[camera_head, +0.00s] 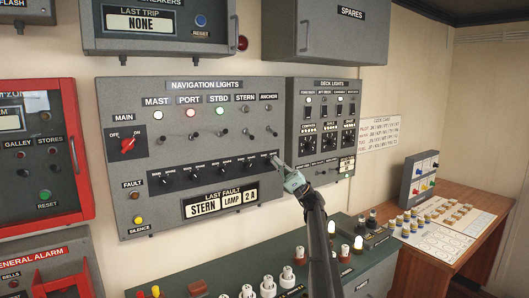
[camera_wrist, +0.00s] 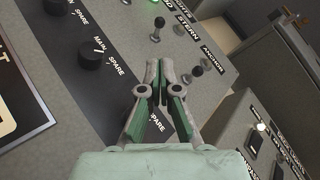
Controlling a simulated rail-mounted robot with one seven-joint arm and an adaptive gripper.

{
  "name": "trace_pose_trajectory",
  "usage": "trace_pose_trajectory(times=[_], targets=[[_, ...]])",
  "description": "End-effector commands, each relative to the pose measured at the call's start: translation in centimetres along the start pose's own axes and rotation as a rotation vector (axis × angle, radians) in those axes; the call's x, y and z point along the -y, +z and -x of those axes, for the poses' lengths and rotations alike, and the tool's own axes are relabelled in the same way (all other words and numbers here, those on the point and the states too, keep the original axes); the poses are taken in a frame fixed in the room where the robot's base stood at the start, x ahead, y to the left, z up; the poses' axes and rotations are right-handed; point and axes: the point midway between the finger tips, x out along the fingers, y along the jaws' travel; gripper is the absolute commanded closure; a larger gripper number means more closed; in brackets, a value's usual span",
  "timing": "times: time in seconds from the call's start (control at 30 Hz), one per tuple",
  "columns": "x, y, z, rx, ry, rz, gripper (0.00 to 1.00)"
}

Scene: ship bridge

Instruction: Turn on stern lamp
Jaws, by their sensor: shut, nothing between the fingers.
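The NAVIGATION LIGHTS panel (camera_head: 160,100) is on the wall. Its STERN lamp (camera_head: 245,109) looks dark. The stern toggle switch (camera_head: 247,134) is below that lamp; it also shows in the wrist view (camera_wrist: 157,30), beyond my fingertips. The anchor toggle (camera_head: 270,131) is to its right, and in the wrist view it is close to the right of my fingertips (camera_wrist: 197,71). My gripper (camera_head: 276,160) is shut and empty, in front of the panel's lower right, below the anchor toggle; its closed fingers also show in the wrist view (camera_wrist: 160,65). Touching the panel cannot be told.
Mast (camera_head: 158,115), port (camera_head: 190,113) and starboard (camera_head: 220,110) lamps are lit. The red MAIN knob (camera_head: 128,144) is at left. Black main/spare knobs (camera_head: 194,173) run below the toggles. The fault display (camera_head: 220,203) reads STERN LAMP 2A. The deck lights panel (camera_head: 320,110) is close at right.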

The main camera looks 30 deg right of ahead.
Motion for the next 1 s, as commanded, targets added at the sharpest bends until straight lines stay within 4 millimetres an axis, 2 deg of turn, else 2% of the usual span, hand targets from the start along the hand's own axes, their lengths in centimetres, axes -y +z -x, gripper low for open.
trace_pose_trajectory(times=[0.27, 0.63, 0.8, 1.0], targets=[[0.1, 0.0, -2.9, 0.002, 0.001, -0.001, 1.00], [0.2, 0.0, -8.7, 0.001, 0.001, -0.001, 1.00], [0.0, 0.0, -9.8, 0.000, 0.001, -0.001, 1.00], [-0.1, 0.0, -9.8, 0.000, 0.001, -0.001, 1.00]])
